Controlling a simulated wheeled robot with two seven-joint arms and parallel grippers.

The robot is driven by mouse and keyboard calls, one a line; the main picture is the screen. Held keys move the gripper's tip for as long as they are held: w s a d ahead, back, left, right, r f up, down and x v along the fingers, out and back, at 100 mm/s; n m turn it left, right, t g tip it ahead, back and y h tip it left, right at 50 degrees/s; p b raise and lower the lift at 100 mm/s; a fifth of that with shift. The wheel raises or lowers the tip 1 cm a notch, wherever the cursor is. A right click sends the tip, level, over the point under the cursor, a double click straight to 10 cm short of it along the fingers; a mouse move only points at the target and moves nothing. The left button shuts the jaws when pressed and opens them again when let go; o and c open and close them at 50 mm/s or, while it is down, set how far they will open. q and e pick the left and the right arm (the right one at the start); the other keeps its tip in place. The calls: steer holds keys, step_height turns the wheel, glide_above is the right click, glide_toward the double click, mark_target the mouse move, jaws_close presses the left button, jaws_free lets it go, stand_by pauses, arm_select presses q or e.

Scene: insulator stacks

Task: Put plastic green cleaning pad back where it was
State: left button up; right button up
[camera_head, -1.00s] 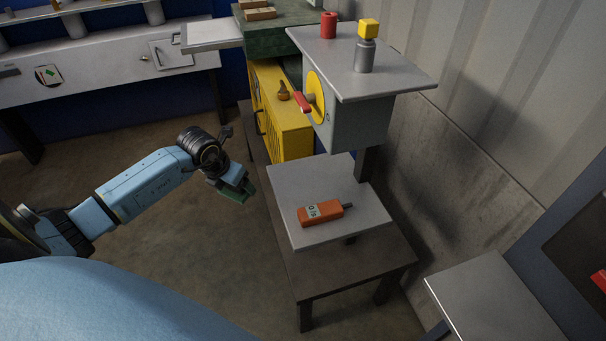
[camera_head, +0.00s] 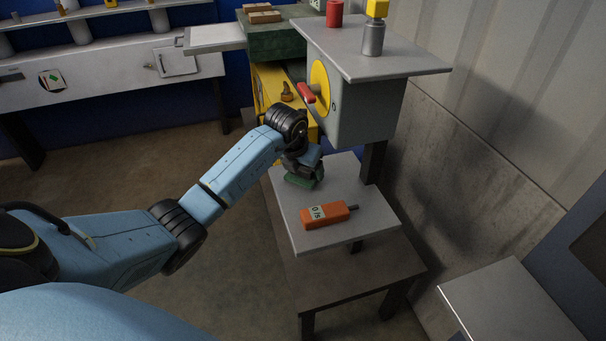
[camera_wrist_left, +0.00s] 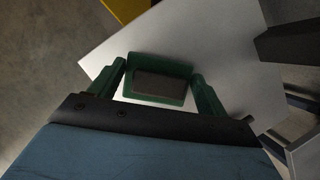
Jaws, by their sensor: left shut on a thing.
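The green cleaning pad (camera_head: 300,181) is held by my left gripper (camera_head: 305,172) over the back left part of the grey shelf plate (camera_head: 356,238). In the left wrist view the pad (camera_wrist_left: 158,68) has a green rim and a dark middle, and sits between the two green fingers of the gripper (camera_wrist_left: 158,84). The plate (camera_wrist_left: 225,45) lies below it there. I cannot tell whether the pad touches the plate. My right gripper is not in view.
An orange meter (camera_head: 328,214) lies on the plate in front of the pad. A grey box (camera_head: 368,108) with a yellow disc and red handle (camera_head: 306,93) stands behind. A yellow cabinet (camera_head: 268,84) is back left. A dark table (camera_head: 345,279) carries the plate.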

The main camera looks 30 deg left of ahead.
arm_select(q)
steer(key=shift+f, duration=0.45)
steer(key=shift+a, duration=0.2)
steer(key=shift+d, duration=0.1)
steer(key=o, duration=1)
steer(key=shift+f+b, duration=0.15)
steer(key=shift+b, duration=0.15)
steer(key=shift+c, duration=0.2)
